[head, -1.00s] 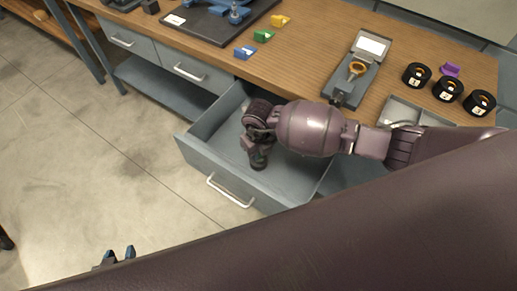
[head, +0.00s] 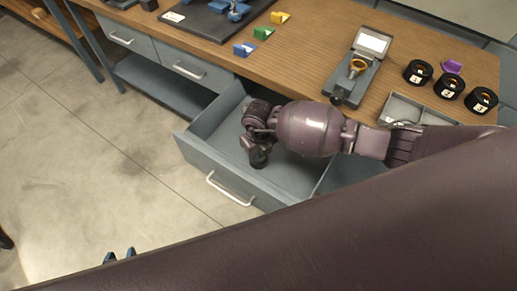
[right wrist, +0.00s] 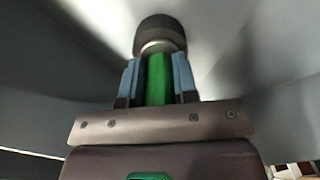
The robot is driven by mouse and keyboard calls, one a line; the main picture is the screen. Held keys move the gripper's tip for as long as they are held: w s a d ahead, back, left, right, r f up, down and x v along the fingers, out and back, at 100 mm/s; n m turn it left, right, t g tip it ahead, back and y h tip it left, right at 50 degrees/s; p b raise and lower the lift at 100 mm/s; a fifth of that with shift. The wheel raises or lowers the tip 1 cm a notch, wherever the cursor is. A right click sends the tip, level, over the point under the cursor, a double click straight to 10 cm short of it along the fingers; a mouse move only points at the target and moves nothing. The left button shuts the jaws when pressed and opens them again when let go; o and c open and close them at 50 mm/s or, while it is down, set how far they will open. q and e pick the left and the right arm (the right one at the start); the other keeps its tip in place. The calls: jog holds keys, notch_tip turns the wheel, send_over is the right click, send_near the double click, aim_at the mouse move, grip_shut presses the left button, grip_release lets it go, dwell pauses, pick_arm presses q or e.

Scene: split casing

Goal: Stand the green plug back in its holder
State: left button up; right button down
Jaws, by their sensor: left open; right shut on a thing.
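The green plug (right wrist: 157,80) shows in the right wrist view as a green shaft with a pale ring and a dark round end. My right gripper (right wrist: 157,85) is shut on it, with a blue finger on each side. My left gripper (head: 119,256) is open and empty, low at the left over the floor, partly hidden by my arm.
Blue (head: 244,49) and yellow (head: 280,17) blocks flank the green one. A grey case with a raised lid (head: 371,42), numbered black rings (head: 448,88), a purple piece (head: 452,66) and a grey tray (head: 400,108) are on the bench (head: 310,50). Drawer walls surround my right gripper.

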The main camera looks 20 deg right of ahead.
jog(key=c, duration=0.8)
grip_release()
jog(key=shift+f, duration=0.1)
jog(key=shift+c, duration=0.2)
pick_arm(q)
jog(key=shift+w, duration=0.1)
pick_arm(e)
jog(key=shift+o, duration=0.2)
pick_arm(q)
jog(key=shift+w, duration=0.1)
pick_arm(e)
jog(key=shift+r+p, duration=0.85)
jog(key=shift+r, duration=0.4)
jog(key=shift+r+p, duration=1.95)
jog(key=shift+r, duration=0.85)
pick_arm(q)
notch_tip(320, 180, up, 8)
jog(key=w, duration=0.1)
jog(key=shift+f+t, duration=0.2)
jog(key=shift+t, duration=0.2)
